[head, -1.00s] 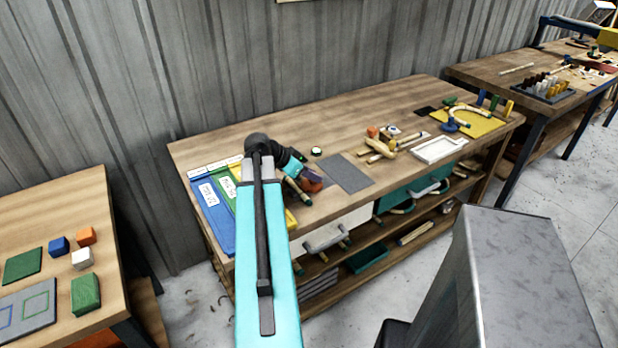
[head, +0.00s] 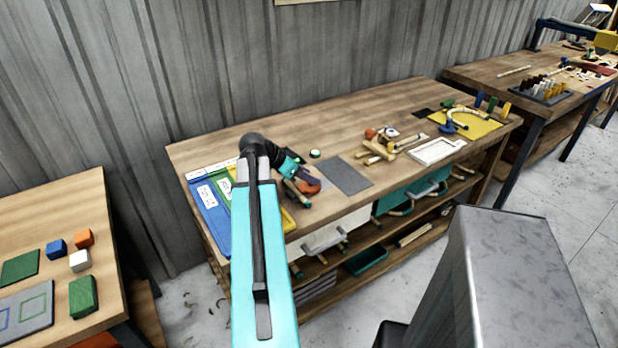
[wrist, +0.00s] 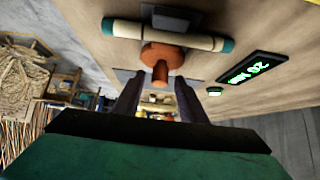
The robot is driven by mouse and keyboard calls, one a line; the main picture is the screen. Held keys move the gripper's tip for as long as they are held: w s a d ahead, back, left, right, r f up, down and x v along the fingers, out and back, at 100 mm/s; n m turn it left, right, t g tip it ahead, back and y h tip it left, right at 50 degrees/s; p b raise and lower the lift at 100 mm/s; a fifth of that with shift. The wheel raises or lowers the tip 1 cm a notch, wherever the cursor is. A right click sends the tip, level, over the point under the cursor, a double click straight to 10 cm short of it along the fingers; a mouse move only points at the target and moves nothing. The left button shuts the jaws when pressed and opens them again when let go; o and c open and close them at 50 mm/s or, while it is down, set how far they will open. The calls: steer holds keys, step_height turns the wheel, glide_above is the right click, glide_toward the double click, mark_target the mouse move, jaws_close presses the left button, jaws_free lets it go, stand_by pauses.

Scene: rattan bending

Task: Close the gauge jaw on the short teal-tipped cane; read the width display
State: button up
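The short cane (wrist: 165,34) is pale with teal tips and lies across the gauge in the wrist view, seated by a dark jaw (wrist: 172,18). An orange knob (wrist: 162,58) sits against the cane's near side. My gripper (wrist: 158,84) is open, its two dark fingers on either side of the knob with gaps showing. The width display (wrist: 253,68) is lit green and upside down; it appears to read 20 mm. In the head view my gripper (head: 305,180) is low over the bench's left part, partly hiding the gauge.
Blue, green and yellow trays (head: 212,215) lie left of my gripper. A grey mat (head: 344,174) lies right of it, with a white frame (head: 437,151) and yellow mat (head: 470,125) further right.

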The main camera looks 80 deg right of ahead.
steer(key=b+v, duration=0.2)
steer(key=v, duration=1)
steer(key=shift+a+r, duration=0.2)
steer(key=shift+w+r, duration=0.1)
steer(key=shift+r, duration=0.05)
